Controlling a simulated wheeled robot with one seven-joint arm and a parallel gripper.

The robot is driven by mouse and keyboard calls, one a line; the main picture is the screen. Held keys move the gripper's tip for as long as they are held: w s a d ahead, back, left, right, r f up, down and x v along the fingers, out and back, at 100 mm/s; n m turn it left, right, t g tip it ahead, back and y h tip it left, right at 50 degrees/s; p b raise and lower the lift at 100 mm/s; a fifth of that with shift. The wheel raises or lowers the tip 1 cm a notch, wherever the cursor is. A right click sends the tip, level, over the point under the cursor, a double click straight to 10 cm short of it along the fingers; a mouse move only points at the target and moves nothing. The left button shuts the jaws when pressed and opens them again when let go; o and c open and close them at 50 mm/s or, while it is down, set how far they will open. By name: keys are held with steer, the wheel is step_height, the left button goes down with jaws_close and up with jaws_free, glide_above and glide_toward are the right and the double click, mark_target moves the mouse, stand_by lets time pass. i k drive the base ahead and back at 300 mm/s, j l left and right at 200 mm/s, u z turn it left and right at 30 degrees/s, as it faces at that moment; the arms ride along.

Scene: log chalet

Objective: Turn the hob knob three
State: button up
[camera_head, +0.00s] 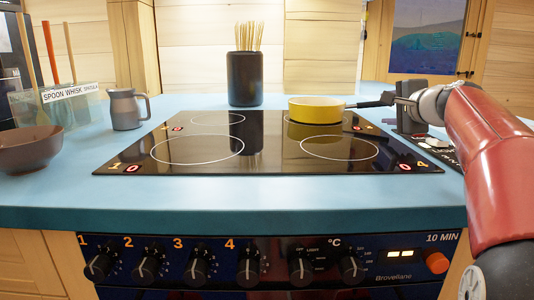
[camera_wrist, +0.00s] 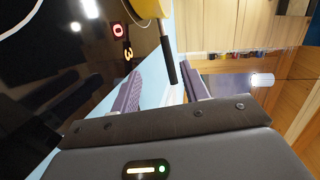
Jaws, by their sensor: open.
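The hob knob three (camera_head: 197,266) is a black knob on the dark front panel, beside the orange number 3 (camera_head: 178,243). It is third from the left in the row. The panel does not show in the wrist view. My gripper (camera_wrist: 163,88) is open and empty, with its two purple-grey fingers apart. In the head view it is at the right, above the hob's back right side, well away from the knobs. The black hob (camera_head: 270,160) shows red 0 digits by its zones; the wrist view shows one beside an orange 3 (camera_wrist: 128,52).
A yellow pan (camera_head: 316,109) stands on the back right zone, its black handle (camera_wrist: 168,62) ahead of my fingers. Knobs one (camera_head: 99,264), two (camera_head: 148,266) and four (camera_head: 248,264) flank knob three. A grey jug (camera_head: 126,109) and brown bowl (camera_head: 30,148) stand left.

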mark_target(197, 269)
steer(key=k, duration=1.3)
